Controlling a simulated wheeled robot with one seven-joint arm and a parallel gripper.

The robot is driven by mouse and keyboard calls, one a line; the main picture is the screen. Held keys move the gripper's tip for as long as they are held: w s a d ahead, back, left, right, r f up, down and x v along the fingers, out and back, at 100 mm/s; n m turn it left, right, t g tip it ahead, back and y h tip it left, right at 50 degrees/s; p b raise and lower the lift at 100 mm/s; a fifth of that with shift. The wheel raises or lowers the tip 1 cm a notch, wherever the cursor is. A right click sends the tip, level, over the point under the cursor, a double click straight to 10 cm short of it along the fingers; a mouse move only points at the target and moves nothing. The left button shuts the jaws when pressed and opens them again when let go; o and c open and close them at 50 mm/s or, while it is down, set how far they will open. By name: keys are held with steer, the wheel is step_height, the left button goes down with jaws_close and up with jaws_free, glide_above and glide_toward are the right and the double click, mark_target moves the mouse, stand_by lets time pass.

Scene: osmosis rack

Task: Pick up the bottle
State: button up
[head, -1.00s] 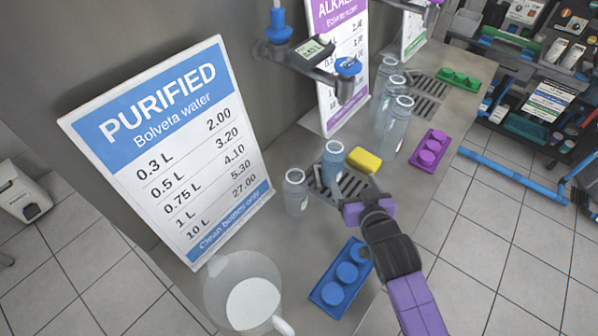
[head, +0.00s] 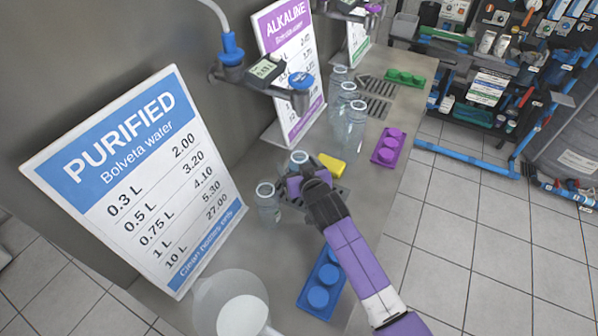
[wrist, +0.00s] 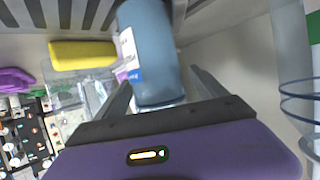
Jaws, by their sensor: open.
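A blue-tinted bottle (head: 299,158) stands on the drain grate under the purified-water tap, with its lower part hidden behind my gripper in the head view. In the wrist view the bottle (wrist: 152,50) shows a white and blue label and lies between my two fingers. My gripper (head: 294,187) is low over the counter at the bottle. In the wrist view my gripper (wrist: 163,88) is open, with one finger on each side of the bottle. A gap shows on the right side; contact on the left side is unclear.
A clear bottle (head: 268,205) stands just left of the grate. A yellow sponge (head: 332,166) lies right of the blue bottle. A blue cap tray (head: 322,285), a purple cap tray (head: 389,147) and a jug (head: 236,305) are on the counter. Three clear bottles (head: 354,130) stand farther back.

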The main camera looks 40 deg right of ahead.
steer(key=shift+w+d+f, duration=0.2)
steer(key=shift+w+f, duration=0.05)
steer(key=shift+w, duration=0.2)
steer(key=shift+c, duration=0.4)
jaws_close()
